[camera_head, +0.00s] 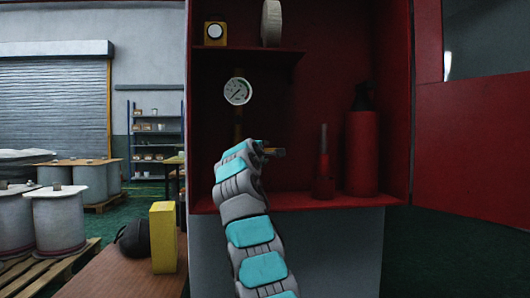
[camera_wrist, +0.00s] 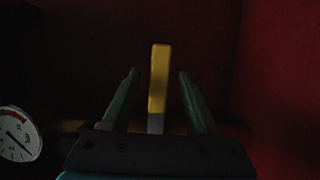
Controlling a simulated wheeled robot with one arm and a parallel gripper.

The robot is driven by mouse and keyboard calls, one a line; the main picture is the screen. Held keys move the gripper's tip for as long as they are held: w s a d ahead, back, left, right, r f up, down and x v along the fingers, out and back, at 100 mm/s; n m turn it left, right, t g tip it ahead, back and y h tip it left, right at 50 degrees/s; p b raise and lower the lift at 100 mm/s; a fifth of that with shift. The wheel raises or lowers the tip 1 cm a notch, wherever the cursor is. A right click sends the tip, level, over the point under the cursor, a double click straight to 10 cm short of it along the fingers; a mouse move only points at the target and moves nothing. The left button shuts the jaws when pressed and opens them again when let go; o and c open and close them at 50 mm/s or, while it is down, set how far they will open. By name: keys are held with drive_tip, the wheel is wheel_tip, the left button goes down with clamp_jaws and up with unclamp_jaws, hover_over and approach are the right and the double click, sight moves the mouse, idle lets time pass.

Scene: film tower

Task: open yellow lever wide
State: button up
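The yellow lever (camera_wrist: 159,80) stands upright in the wrist view, between the two fingers of my gripper (camera_wrist: 158,74). The fingers are apart, with a dark gap on each side of the lever. In the head view my arm reaches into the red cabinet (camera_head: 399,100), and its end covers most of the lever and the gripper. The pressure gauge (camera_head: 237,91) is above my arm's end in the head view. The gauge also shows at the lower left of the wrist view (camera_wrist: 18,135).
A red extinguisher (camera_head: 361,150) and a smaller red bottle-shaped object (camera_head: 323,170) stand right of my arm on the cabinet floor. A shelf above holds a yellow box (camera_head: 215,33) and a white roll (camera_head: 271,22). The cabinet's red door (camera_head: 475,140) hangs open at right.

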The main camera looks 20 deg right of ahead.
clamp_jaws()
idle(1.3)
